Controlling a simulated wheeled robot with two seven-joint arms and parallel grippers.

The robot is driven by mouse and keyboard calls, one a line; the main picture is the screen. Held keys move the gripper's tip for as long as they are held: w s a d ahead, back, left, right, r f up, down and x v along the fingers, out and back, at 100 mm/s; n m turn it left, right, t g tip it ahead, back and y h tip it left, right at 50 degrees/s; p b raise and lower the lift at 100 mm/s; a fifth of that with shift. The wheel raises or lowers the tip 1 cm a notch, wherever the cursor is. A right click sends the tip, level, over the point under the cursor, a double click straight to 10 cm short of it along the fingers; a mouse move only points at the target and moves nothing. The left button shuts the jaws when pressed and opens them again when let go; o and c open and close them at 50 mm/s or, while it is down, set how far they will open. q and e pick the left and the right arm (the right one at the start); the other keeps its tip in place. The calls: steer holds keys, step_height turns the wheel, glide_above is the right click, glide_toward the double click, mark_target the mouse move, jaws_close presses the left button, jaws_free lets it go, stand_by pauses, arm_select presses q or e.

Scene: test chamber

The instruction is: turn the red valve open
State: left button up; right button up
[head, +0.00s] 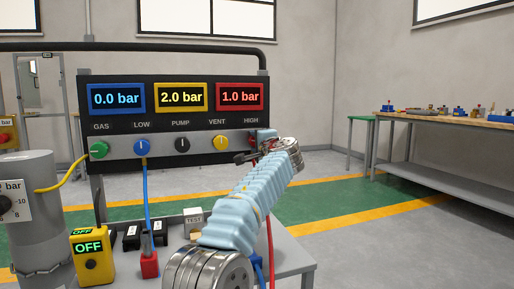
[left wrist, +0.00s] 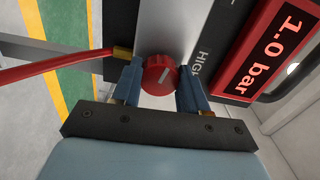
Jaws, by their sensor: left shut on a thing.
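The red valve (left wrist: 159,75) is a round knob with a white pointer line, beside the HIGH label, on the grey strip of the panel. In the left wrist view it sits between the two blue fingers of my left gripper (left wrist: 159,86), which is shut on it. Its white line lies at a slant in that view. In the head view my left gripper (head: 256,151) reaches the right end of the strip and mostly hides the red valve. The red display (head: 240,96) above reads 1.0 bar. My right gripper is not in view.
Green (head: 98,149), blue (head: 141,147), black (head: 182,144) and yellow (head: 221,143) knobs line the strip to the left. A red hose (left wrist: 60,62) leaves beside the red valve. A yellow OFF box (head: 92,262) stands at the front left. A workbench (head: 450,122) is far right.

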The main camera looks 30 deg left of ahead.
arm_select(q)
steer(key=shift+f+n+b, duration=0.15)
steer(key=shift+n+b, duration=0.25)
steer(key=shift+n, duration=0.7)
steer(key=o, duration=1.1)
steer(key=shift+c, duration=0.2)
steer(key=b+v, duration=0.5)
steer(key=v, duration=0.8)
steer(key=shift+s+d, duration=0.25)
steer(key=shift+d, duration=0.1)
